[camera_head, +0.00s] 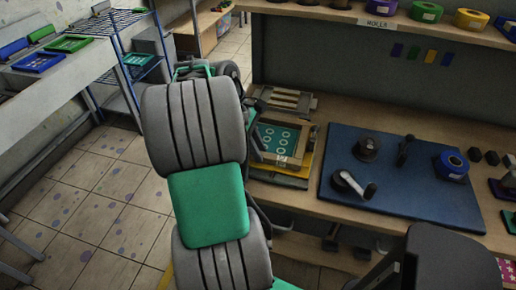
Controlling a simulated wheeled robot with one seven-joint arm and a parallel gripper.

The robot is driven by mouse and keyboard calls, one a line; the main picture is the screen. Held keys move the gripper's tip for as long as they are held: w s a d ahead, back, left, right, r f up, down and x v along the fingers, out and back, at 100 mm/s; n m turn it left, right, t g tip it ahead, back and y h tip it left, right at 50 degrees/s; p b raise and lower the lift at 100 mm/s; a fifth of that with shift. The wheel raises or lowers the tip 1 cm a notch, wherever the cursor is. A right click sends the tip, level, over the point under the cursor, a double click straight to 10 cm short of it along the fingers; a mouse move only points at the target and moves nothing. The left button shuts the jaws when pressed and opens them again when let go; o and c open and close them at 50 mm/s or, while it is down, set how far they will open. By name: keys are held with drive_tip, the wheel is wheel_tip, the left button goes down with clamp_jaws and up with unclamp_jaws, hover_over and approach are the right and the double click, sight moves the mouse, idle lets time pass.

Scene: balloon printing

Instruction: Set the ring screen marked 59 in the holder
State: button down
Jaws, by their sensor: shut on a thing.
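A ring screen (297,155), a light wooden frame with teal mesh and pale ring shapes, is at the left end of the workbench. No number on it can be read. It lies over or just above a yellow-edged piece (305,167); I cannot tell if they touch. My gripper (256,138) is at the screen's left edge, shut on it, with its fingers mostly hidden behind my arm. A slatted wooden fixture (285,99) sits just behind the screen. I cannot tell for certain which piece is the holder.
A blue mat (425,200) right of the screen carries a dark round piece (366,148), a crank-like tool (352,184) and a blue roll (452,164). A shelf (440,27) with rolls is above. Framed screens (38,62) lie on a rack at left.

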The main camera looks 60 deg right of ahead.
drive_tip(key=shift+f, duration=0.15)
drive_tip(key=c, duration=1.2)
unclamp_jaws()
drive_tip(key=shift+c, duration=0.2)
drive_tip(key=s+d+p+v, duration=0.1)
drive_tip(key=p+v, duration=0.6)
drive_tip(key=v, duration=0.5)
drive_tip(key=w+a+r+t+h, duration=0.3)
drive_tip(key=w+a, duration=0.7)
drive_tip(key=a, duration=0.1)
drive_tip(key=w+a+f+t+y, duration=0.1)
drive_tip(key=a+f+t, duration=0.1)
drive_tip(key=a, duration=1.1)
drive_tip(key=w+a+f+m+t+y, duration=0.1)
drive_tip(key=a+f+t+y, duration=0.1)
drive_tip(key=a, duration=1.2)
drive_tip(key=shift+w+m+t+y, duration=0.2)
drive_tip(key=shift+m+t+y, duration=0.1)
drive_tip(key=shift+t, duration=0.3)
drive_tip(key=shift+a, duration=0.1)
